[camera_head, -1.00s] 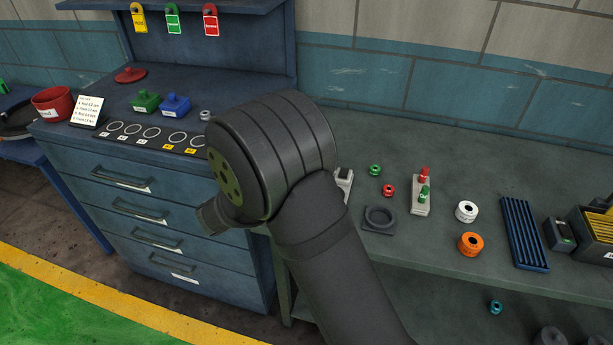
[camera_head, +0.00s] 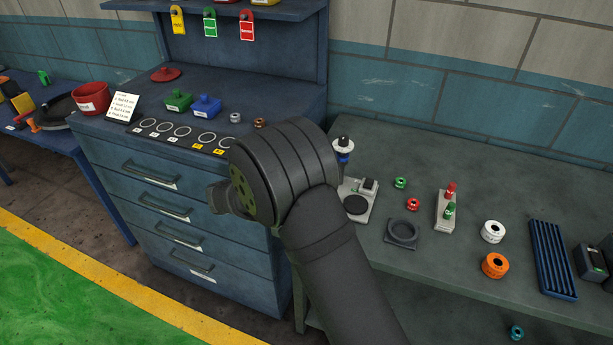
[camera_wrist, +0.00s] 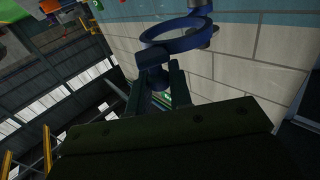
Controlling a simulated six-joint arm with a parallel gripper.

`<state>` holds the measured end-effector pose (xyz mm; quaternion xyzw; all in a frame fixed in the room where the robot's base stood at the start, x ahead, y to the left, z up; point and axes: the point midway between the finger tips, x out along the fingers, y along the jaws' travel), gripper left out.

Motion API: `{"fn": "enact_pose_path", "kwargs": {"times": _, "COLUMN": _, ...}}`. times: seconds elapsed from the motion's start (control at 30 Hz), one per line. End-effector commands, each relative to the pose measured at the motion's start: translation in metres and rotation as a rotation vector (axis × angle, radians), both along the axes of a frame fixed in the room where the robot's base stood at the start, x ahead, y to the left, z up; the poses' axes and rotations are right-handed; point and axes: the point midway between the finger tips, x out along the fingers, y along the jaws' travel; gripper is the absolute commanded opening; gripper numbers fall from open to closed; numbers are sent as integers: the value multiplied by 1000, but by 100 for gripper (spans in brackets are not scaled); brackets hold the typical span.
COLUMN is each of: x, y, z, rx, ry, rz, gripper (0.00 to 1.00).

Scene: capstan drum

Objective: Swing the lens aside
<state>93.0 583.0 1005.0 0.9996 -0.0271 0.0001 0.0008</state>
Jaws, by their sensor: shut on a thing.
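The lens shows in the wrist view as a blue ring frame (camera_wrist: 143,37), tilted, above my gripper (camera_wrist: 157,80). My gripper's two fingers are closed on the blue stem (camera_wrist: 153,60) below the ring. In the head view my own arm hides the gripper and the lens ring. A grey stand base (camera_head: 357,215) with a dark round pad shows just right of my arm. Behind it rises a knob (camera_head: 343,144) with a black and white top and a blue part. I cannot tell how it joins the lens.
On the bench right of my arm lie a black ring holder (camera_head: 402,243), small green (camera_head: 400,183) and red (camera_head: 413,204) spools, a grey block with two pegs (camera_head: 439,222), white (camera_head: 493,231) and orange (camera_head: 495,265) rings, and a blue slotted rack (camera_head: 552,258). A blue drawer cabinet (camera_head: 165,207) stands left.

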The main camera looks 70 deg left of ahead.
Motion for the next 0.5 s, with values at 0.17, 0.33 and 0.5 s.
{"fn": "enact_pose_path", "kwargs": {"times": 0.17, "x": 0, "y": 2, "z": 1, "rx": 5, "ry": 0, "rz": 6, "gripper": 38}}
{"fn": "enact_pose_path", "kwargs": {"times": 0.33, "x": 0, "y": 2, "z": 1, "rx": 4, "ry": 0, "rz": 5, "gripper": 38}}
{"fn": "enact_pose_path", "kwargs": {"times": 0.5, "x": -8, "y": 2, "z": 1, "rx": 3, "ry": 0, "rz": 7, "gripper": 38}}
